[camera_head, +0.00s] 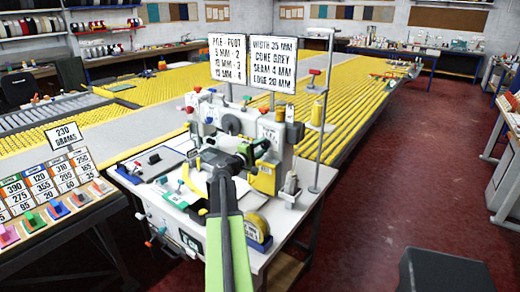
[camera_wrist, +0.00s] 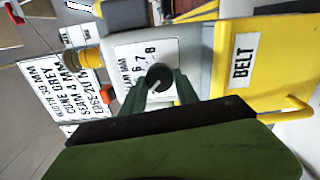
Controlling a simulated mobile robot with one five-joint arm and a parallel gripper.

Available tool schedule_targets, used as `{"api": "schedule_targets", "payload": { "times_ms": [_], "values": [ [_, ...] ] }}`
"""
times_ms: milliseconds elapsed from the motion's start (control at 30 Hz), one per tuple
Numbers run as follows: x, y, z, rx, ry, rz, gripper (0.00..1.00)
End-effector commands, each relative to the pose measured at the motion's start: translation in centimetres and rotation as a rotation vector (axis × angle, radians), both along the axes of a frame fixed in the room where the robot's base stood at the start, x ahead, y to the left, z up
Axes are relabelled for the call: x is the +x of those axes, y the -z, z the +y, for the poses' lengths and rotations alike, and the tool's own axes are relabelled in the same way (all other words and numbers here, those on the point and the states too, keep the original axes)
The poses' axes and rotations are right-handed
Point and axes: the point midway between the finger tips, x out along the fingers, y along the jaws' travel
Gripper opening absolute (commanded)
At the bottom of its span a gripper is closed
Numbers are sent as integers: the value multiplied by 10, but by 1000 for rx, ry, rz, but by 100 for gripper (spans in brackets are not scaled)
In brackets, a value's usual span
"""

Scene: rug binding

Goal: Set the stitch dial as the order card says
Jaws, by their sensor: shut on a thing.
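My gripper (camera_wrist: 160,92) is shut on a small dark dial knob (camera_wrist: 160,74). The knob stands on a white scale plate (camera_wrist: 140,57) on the grey machine; its label is partly hidden, and 6, 7 and 8 show. I cannot tell where the dial points. In the head view my gripper (camera_head: 246,152) reaches the front of the binding machine (camera_head: 231,121) and hides the knob. The order card (camera_head: 272,66) stands above the machine and reads width 35 mm, cone grey, seam 4 mm, edge 20 mm. It also shows in the wrist view (camera_wrist: 63,92).
A second card (camera_head: 233,57) pairs pile with foot numbers. A yellow cover (camera_wrist: 243,60) marked BELT is beside the dial. A thread stand (camera_head: 325,110) rises at the machine's right. Red floor (camera_head: 400,190) is open at right.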

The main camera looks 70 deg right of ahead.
Motion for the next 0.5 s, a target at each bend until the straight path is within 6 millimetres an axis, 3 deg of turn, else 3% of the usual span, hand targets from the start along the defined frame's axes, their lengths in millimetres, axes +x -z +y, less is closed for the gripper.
{"api": "schedule_targets", "payload": {
  "times_ms": [133,167,300,500],
  "values": [
    [1,-2,-2,-4,-5,6,0],
    [1,-2,-2,-3,-5,6,40],
    [1,-2,-1,-3,-2,4,58],
    [0,-1,-1,-2,-1,1,58]
  ]
}}
